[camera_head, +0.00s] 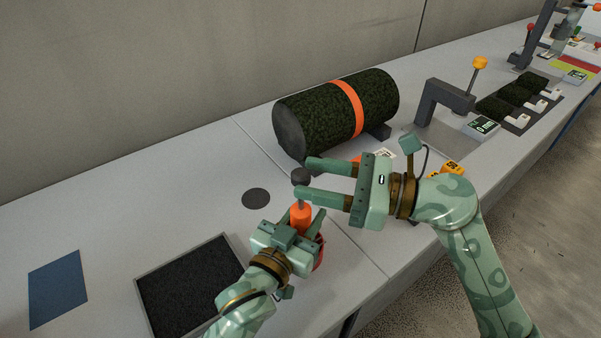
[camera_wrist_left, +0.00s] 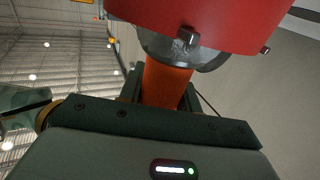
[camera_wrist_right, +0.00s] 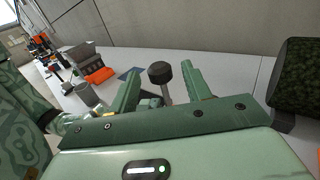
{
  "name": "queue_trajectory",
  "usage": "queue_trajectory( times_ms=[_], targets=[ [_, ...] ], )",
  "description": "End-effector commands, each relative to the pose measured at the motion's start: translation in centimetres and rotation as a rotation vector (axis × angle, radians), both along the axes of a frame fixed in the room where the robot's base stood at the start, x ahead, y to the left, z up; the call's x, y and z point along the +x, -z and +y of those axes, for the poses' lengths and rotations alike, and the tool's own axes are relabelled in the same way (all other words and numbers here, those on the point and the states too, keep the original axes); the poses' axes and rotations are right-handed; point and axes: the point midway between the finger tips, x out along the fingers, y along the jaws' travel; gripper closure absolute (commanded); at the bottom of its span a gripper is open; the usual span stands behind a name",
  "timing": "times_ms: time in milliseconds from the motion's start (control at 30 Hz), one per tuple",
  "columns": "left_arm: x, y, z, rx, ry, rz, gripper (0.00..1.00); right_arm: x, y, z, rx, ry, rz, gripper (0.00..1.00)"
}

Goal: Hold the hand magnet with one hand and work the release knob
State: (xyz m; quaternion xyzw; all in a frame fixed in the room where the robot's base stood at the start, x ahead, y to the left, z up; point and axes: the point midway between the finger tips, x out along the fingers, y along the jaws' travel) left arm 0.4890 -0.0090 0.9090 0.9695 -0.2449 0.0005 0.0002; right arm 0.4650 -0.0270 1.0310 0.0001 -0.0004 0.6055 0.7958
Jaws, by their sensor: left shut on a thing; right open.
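The hand magnet has an orange handle (camera_head: 300,216), a red base (camera_head: 319,254) and a dark round release knob (camera_head: 301,175) on a stem at the top. My left gripper (camera_head: 298,226) is shut on the orange handle. In the left wrist view the handle (camera_wrist_left: 165,85) rises between the fingers to the red base (camera_wrist_left: 205,22). My right gripper (camera_head: 304,178) is open, with its fingertips on either side of the knob. In the right wrist view the knob (camera_wrist_right: 160,73) shows between the two spread fingers; I cannot tell whether either touches it.
A dark green turf roll (camera_head: 315,122) with an orange band lies behind the grippers. A dark framed tray (camera_head: 182,296), a blue sheet (camera_head: 58,288) and a dark disc (camera_head: 256,198) are on the bench to the left. A grey stand (camera_head: 434,98) with a yellow-knobbed lever is right.

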Motion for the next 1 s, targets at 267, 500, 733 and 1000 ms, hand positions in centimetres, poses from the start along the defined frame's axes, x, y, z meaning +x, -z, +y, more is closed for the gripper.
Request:
queue_trajectory(
  times_ms=[267, 500, 733, 1000],
  targets=[
    [-0.1, 0.6, 0.0, 0.008, 0.0, 0.012, 1.0, 0.8, 0.1, 2.7, -0.001, -0.001, 0.0, 0.52],
    [-0.1, 0.6, 0.0, 0.008, 0.0, 0.012, 1.0, 0.8, 0.1, 2.8, -0.001, -0.001, 0.0, 0.52],
    [-0.1, 0.7, 0.0, 0.008, 0.0, 0.013, 1.0, 0.8, 0.1, 2.8, -0.001, 0.0, 0.0, 1.0],
    [-0.1, 0.7, 0.0, 0.008, 0.0, 0.013, 1.0, 0.9, -2.7, 2.7, -0.003, 0.001, -0.007, 1.0]
  ],
)
